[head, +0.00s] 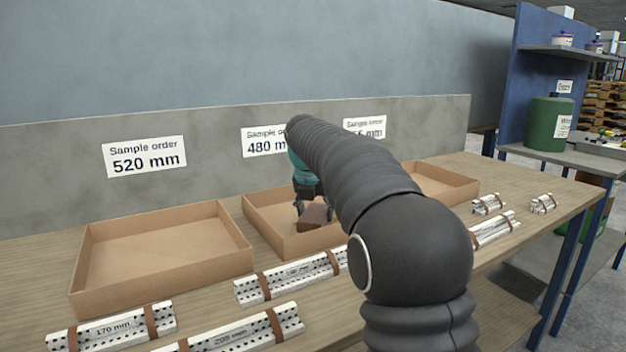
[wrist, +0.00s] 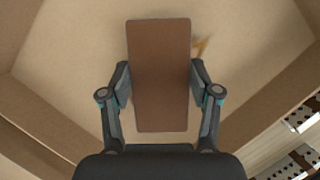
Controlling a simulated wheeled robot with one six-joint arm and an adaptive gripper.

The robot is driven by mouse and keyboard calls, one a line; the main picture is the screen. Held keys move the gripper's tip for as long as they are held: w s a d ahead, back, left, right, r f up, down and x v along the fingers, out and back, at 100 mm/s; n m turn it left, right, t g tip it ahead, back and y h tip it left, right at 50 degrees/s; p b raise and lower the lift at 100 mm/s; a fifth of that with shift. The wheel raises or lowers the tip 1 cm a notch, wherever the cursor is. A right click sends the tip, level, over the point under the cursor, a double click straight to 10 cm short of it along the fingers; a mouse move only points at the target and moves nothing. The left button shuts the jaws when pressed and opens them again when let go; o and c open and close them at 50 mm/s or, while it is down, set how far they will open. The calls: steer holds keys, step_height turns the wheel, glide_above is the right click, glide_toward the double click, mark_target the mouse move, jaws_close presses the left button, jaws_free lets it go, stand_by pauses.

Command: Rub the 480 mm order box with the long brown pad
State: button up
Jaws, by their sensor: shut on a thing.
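My gripper (head: 311,200) is shut on a brown pad (head: 315,216) at the 480 mm order box (head: 262,228), the middle cardboard box. In the wrist view the pad (wrist: 160,75) is a long rectangle held between the two fingers, with the box floor (wrist: 70,60) behind it. I cannot tell whether the pad touches the floor. The 480 mm label (head: 263,141) is on the wall behind the box, partly hidden by my arm. My arm also covers the right part of the box.
An empty cardboard box under the 520 mm label (head: 144,157) stands to the left, and another box (head: 447,184) stands to the right. Several banded white perforated bundles, one marked 170 mm (head: 112,328), lie along the front of the wooden table (head: 30,262).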

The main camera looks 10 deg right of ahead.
steer(key=d, duration=0.1)
steer(key=w+d, duration=0.1)
steer(key=d, duration=0.1)
steer(key=shift+d, duration=0.1)
steer(key=shift+s+a, duration=0.15)
steer(key=shift+a, duration=0.6)
steer(key=shift+s+a+f+b, duration=0.1)
steer(key=shift+s+a+b, duration=0.2)
steer(key=shift+a, duration=0.3)
steer(key=shift+s+a+f+b, duration=0.1)
steer(key=shift+s+a+b, duration=0.05)
steer(key=shift+a+b, duration=0.35)
steer(key=shift+w+d+r, duration=0.2)
steer(key=shift+r, duration=0.05)
steer(key=shift+w+d+p, duration=0.15)
steer(key=shift+d+p, duration=0.2)
steer(key=shift+w+d+p, duration=0.25)
steer(key=shift+d, duration=0.4)
steer(key=shift+w+d+p, duration=0.2)
steer(key=shift+d, duration=0.45)
steer(key=shift+w+f, duration=0.1)
steer(key=shift+s+a, duration=0.35)
steer(key=shift+a, duration=0.55)
steer(key=shift+s+a, duration=0.3)
steer(key=shift+a, duration=0.55)
steer(key=shift+s+a+r, duration=0.1)
steer(key=shift+a+r, duration=0.1)
steer(key=shift+d+r, duration=0.1)
steer(key=shift+r, duration=3.85)
